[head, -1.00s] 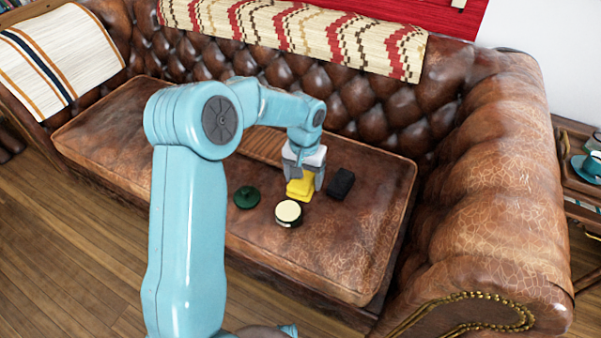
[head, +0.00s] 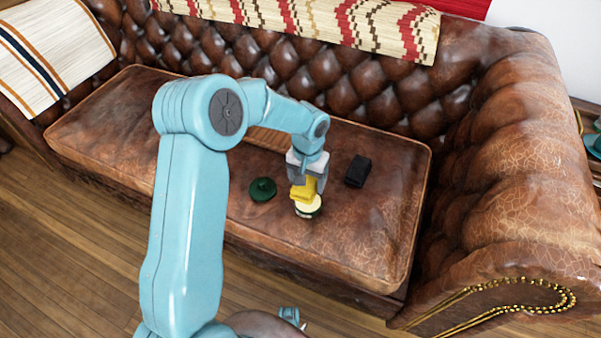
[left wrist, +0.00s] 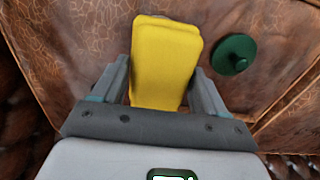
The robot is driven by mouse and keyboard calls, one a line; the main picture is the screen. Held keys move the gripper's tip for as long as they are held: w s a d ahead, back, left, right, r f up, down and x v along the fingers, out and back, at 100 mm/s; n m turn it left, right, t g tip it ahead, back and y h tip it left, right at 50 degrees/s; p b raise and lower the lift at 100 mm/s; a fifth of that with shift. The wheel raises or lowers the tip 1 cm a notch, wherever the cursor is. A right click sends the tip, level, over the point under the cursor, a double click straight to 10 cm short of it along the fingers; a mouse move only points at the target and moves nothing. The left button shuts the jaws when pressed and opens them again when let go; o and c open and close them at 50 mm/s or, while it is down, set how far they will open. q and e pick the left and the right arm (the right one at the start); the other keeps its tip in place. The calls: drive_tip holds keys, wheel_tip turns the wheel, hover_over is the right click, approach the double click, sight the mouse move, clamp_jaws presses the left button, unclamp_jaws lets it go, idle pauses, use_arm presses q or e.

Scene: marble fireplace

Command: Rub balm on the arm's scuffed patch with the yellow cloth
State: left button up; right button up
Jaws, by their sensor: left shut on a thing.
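My left gripper (head: 308,186) is shut on the yellow cloth (head: 301,193), a folded pad. In the head view the cloth is at the back edge of the open balm tin (head: 309,208), which has a pale top and dark side; I cannot tell if they touch. In the left wrist view the cloth (left wrist: 165,62) sits between the two fingers (left wrist: 160,90) and the tin is not seen. The sofa's arm (head: 515,165) at the right shows pale cracks in the brown leather; I cannot single out the scuffed patch. My right gripper is not in view.
A green lid (head: 262,189) lies left of the tin, and also shows in the left wrist view (left wrist: 233,54). A black block (head: 358,170) stands to the right. The seat cushion (head: 370,240) is clear in front. The tufted backrest (head: 350,95) rises behind.

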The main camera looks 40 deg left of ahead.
use_arm(q)
drive_tip(key=shift+d+f+b, duration=0.25)
drive_tip(key=shift+f+b, duration=0.1)
drive_tip(key=shift+f, duration=0.05)
drive_tip(key=shift+f+b, duration=1.7)
drive_tip(key=shift+f, duration=0.8)
drive_tip(key=shift+f+b, duration=0.45)
drive_tip(key=shift+f, duration=0.15)
drive_tip(key=shift+r, duration=0.1)
drive_tip(key=shift+r+p, duration=2.45)
drive_tip(key=shift+r, duration=1)
